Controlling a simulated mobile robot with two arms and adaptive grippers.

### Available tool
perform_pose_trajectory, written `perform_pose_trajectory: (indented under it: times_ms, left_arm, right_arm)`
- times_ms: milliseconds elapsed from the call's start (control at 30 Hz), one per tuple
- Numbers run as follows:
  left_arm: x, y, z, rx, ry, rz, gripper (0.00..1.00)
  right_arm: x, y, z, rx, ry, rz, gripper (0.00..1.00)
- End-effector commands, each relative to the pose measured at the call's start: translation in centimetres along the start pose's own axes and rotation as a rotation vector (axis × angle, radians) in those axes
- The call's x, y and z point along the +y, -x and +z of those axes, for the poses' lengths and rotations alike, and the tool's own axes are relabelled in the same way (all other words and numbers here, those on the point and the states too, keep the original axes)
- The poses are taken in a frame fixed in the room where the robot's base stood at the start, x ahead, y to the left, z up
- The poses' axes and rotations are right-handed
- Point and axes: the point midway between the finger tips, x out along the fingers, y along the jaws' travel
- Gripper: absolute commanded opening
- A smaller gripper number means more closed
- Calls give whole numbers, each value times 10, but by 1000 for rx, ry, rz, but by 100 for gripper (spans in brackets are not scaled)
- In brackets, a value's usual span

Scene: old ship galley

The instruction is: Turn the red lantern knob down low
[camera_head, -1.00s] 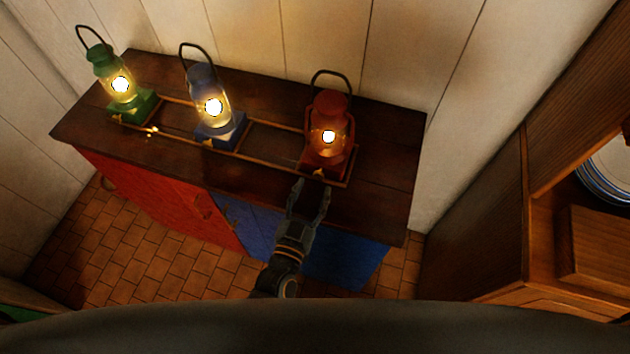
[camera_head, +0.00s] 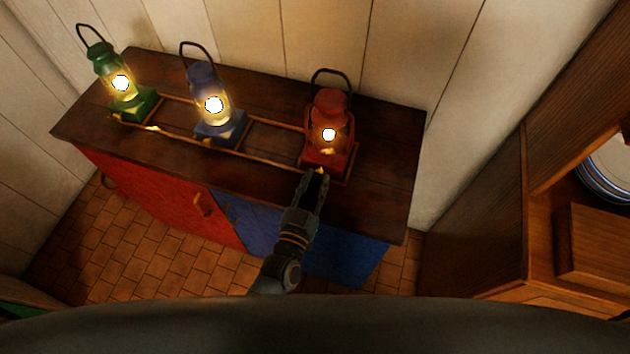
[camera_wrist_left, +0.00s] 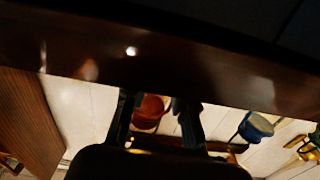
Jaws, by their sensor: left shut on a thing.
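The red lantern (camera_head: 327,150) stands lit at the right end of the dark wooden cabinet top, its handle upright. A small brass knob (camera_head: 320,170) is at the foot of its front. My left gripper (camera_head: 317,177) reaches up to this knob from the front and is shut on it; the fingertips partly hide the knob. In the left wrist view, the red lantern (camera_wrist_left: 150,112) shows between my two dark fingers (camera_wrist_left: 158,108); the knob cannot be made out there. My right gripper is in neither view.
A blue lantern (camera_head: 213,105) and a green lantern (camera_head: 118,82), both lit, stand to the left on the cabinet top (camera_head: 385,150). A low brass rail (camera_head: 262,162) runs around the lantern bases. A wooden shelf unit (camera_head: 480,225) stands at the right.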

Motion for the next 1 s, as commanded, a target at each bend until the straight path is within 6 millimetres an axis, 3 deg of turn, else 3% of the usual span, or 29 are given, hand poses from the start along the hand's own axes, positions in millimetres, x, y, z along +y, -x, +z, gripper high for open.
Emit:
perform_pose_trajectory:
  times_ms: [367,1000]
  left_arm:
    - [0,0,0,0,158,0,0]
    - [-1,0,2,-1,697,0,0]
  right_arm:
    - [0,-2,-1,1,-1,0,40]
    - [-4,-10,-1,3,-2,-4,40]
